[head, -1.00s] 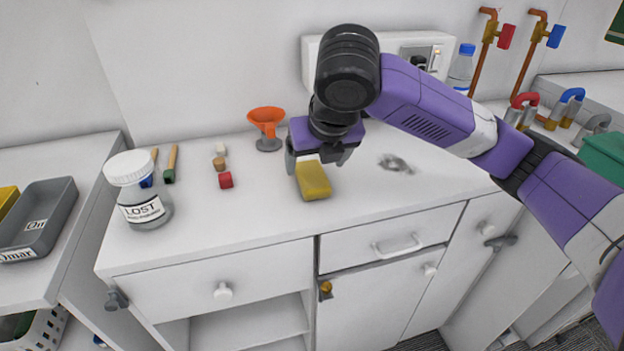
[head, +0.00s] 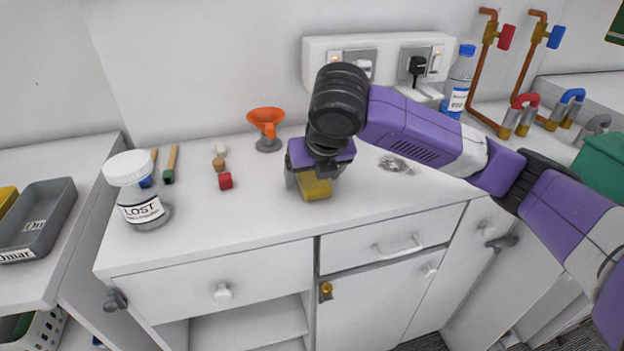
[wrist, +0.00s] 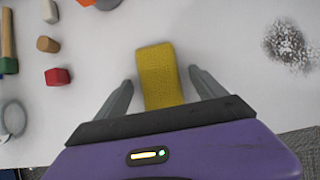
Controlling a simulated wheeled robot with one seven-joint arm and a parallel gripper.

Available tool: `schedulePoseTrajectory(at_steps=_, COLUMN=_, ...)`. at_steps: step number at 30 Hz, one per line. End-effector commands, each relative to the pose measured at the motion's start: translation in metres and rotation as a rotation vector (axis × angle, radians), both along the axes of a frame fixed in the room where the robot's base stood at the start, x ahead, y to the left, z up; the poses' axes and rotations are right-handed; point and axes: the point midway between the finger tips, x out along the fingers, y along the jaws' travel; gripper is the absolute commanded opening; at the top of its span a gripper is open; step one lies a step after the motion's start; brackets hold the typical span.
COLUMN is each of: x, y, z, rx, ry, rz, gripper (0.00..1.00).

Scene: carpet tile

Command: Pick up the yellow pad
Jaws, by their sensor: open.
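The yellow pad (head: 314,187) lies on the white counter top, near its front edge. In the wrist view the pad (wrist: 160,75) is a textured yellow block between the two grey fingers of my gripper (wrist: 159,88). The fingers are apart, with a gap to the pad on each side. In the head view my gripper (head: 311,180) is low over the pad and hides its back part. Whether the fingertips touch the counter cannot be told.
An orange funnel (head: 266,125) stands behind and left of my gripper. Small blocks, including a red one (head: 225,181), and a jar labelled LOST (head: 140,200) are further left. A grey speckled patch (head: 397,164) lies right. The counter between is clear.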

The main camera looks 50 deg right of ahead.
Motion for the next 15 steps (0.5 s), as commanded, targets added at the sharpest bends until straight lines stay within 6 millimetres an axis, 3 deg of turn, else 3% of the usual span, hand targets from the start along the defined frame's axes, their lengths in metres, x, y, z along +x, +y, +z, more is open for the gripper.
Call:
schedulePoseTrajectory(at_steps=6, x=-0.0001, y=0.0, z=-0.0035, rx=0.0, ry=0.0, rz=0.0, gripper=0.8)
schedulePoseTrajectory(at_steps=15, x=-0.0001, y=0.0001, z=-0.0028, rx=0.0, ry=0.0, rz=0.0, gripper=0.21)
